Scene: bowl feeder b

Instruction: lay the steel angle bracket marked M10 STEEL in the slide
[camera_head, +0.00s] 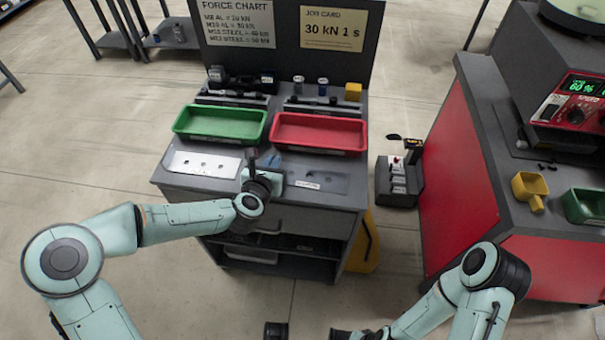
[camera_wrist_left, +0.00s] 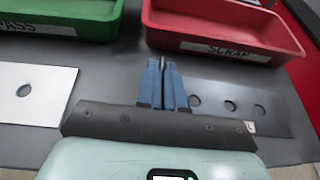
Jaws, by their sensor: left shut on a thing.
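My left gripper (camera_head: 272,160) is over the workbench, between the pale plate and the dark plate. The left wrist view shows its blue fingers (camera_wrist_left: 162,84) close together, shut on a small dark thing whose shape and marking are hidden. I cannot confirm that it is the M10 STEEL bracket. I cannot make out the slide in either view. My right arm comes in at lower right; its dark end parts (camera_head: 350,334) are cut by the bottom edge, so its jaw state is unclear.
A green PASS tray (camera_head: 220,139) and a red SCRAP tray (camera_head: 320,149) stand behind. A pale holed plate (camera_head: 204,169) lies left, a dark holed plate (camera_head: 330,185) right. A red machine (camera_head: 455,165) with a yellow scoop (camera_head: 530,204) stands right. Floor between bench and machine holds a dark stand (camera_head: 383,185).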

